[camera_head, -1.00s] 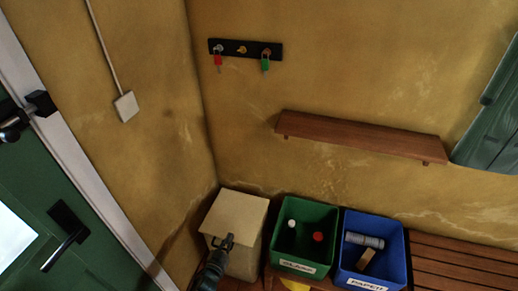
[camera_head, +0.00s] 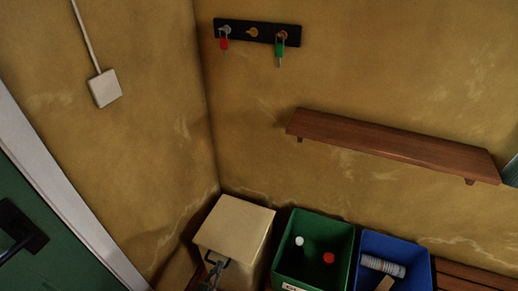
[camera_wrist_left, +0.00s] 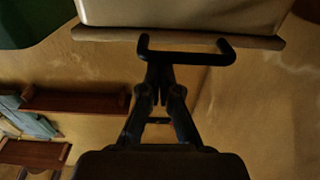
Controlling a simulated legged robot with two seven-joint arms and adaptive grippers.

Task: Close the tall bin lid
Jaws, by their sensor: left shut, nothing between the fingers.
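The tall bin (camera_head: 254,258) is a cream box in the corner at the bottom of the head view. Its cream lid (camera_head: 235,225) lies across the top and looks down; I cannot see whether a thin gap is left at the rim. My left gripper (camera_head: 215,266) is shut and empty at the bin's front, just below the lid's front edge. In the left wrist view the lid edge (camera_wrist_left: 95,34) runs across the top, close to the gripper's tips (camera_wrist_left: 187,52). Contact cannot be told. My right gripper is not in view.
A green bin (camera_head: 346,240) and a blue bin (camera_head: 421,262) with items inside stand right of the tall bin. A wooden shelf (camera_head: 390,143) and a key rack (camera_head: 257,32) hang on the wall. A green door (camera_head: 45,262) is at the left.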

